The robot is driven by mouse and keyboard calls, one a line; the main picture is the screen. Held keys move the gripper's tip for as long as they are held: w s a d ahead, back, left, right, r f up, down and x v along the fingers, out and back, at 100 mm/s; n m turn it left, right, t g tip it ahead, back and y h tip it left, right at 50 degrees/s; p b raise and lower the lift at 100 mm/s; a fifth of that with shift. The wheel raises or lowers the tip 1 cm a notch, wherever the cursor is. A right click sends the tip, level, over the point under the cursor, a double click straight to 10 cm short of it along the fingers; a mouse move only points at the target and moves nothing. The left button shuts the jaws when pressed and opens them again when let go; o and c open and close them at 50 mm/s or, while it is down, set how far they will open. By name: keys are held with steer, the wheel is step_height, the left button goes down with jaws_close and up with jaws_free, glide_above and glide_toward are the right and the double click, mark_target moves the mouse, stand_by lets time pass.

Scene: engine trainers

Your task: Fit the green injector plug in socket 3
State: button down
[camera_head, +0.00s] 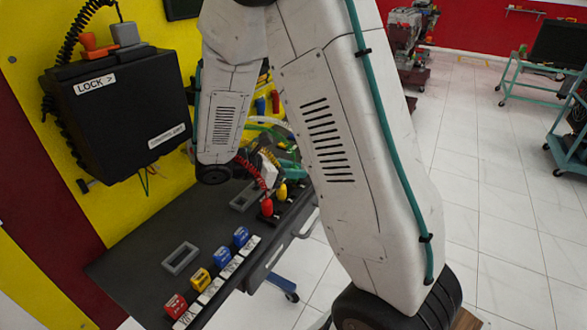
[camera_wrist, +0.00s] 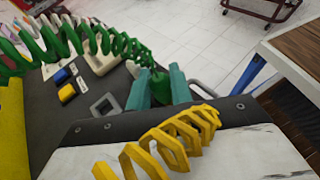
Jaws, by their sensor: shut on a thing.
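My gripper (camera_wrist: 160,88) has teal fingers and is shut on the green injector plug (camera_wrist: 159,84) in the wrist view. A green coiled cable (camera_wrist: 90,38) runs from the plug to the upper left. In the head view my arm hides most of the gripper and the plug. The gripper is over the far part of the dark bench (camera_head: 130,262). A red plug (camera_head: 267,207) and a yellow plug (camera_head: 281,191) stand at the bench's front edge with coiled cables. I cannot read which socket is number 3.
Red (camera_head: 175,305), yellow (camera_head: 200,281) and blue blocks stand behind white labels along the front edge. A grey rectangular frame (camera_head: 180,259) lies on the bench. A black box marked LOCK (camera_head: 120,105) hangs on the yellow wall. A yellow coil (camera_wrist: 165,140) crosses the near wrist view.

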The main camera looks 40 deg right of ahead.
steer(key=shift+f, duration=0.6)
steer(key=c, duration=1.5)
jaws_free()
